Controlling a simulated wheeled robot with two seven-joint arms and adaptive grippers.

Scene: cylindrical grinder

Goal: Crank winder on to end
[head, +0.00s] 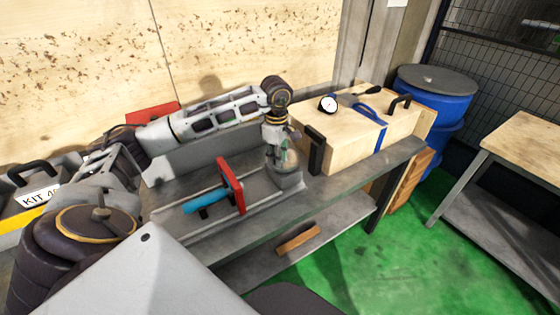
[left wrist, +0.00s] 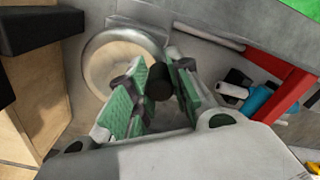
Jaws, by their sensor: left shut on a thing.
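The winder (left wrist: 97,60) shows in the left wrist view as a round, pale disc with a metal rim; a short dark handle (left wrist: 158,84) stands in front of it. In the head view the winder (head: 288,160) sits at the right end of the grey grinder bed, partly hidden by my gripper. My left gripper (head: 284,140) reaches down over it. In the left wrist view, its green-padded fingers (left wrist: 160,78) are shut around the dark handle. My right gripper is not in view.
A red upright plate (head: 231,184) and blue cylinder (head: 205,201) are on the grinder bed, left of the winder. A wooden box (head: 345,138) with a dial gauge (head: 328,104) stands close on the right. A blue barrel (head: 436,95) is behind.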

